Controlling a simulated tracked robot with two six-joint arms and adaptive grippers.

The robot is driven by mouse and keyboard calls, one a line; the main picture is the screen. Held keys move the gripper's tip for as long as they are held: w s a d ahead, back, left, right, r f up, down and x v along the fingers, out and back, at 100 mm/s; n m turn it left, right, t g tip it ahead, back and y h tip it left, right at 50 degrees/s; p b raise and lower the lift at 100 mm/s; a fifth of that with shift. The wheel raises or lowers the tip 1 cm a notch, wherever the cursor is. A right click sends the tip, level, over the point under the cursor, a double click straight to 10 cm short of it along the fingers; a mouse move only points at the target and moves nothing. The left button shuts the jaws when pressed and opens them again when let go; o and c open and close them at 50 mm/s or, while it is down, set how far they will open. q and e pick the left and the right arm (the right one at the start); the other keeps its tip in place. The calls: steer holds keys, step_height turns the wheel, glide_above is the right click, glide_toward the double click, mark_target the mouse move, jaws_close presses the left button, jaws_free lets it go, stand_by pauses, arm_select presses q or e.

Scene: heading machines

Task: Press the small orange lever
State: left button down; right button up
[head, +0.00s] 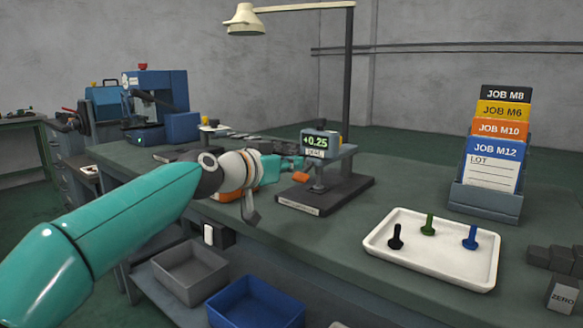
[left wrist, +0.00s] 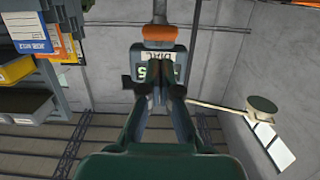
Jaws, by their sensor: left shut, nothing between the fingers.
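The small orange lever (head: 301,177) sticks out at the left side of the dial gauge (head: 320,141), which reads +0.25 and stands on a dark base (head: 325,196). My left gripper (head: 294,162) is shut and empty, just above and left of the lever; whether it touches cannot be told. In the left wrist view the picture is turned over: an orange part (left wrist: 158,33), likely the lever, lies beyond my left gripper's fingertips (left wrist: 160,90), and the gauge (left wrist: 157,62) is partly hidden behind the fingers. My right gripper is not in view.
A white tray (head: 377,257) with several coloured plungers and a job card holder (head: 486,201) stand on the right of the bench. A lamp post (head: 348,90) rises behind the gauge. A blue machine (head: 160,100) stands at the back left. Grey and blue bins sit below the bench edge.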

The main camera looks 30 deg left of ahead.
arm_select(q)
steer(key=b+v, duration=0.1)
steer(key=v, duration=1)
steer(key=shift+s+f, duration=0.2)
steer(key=shift+s, duration=0.05)
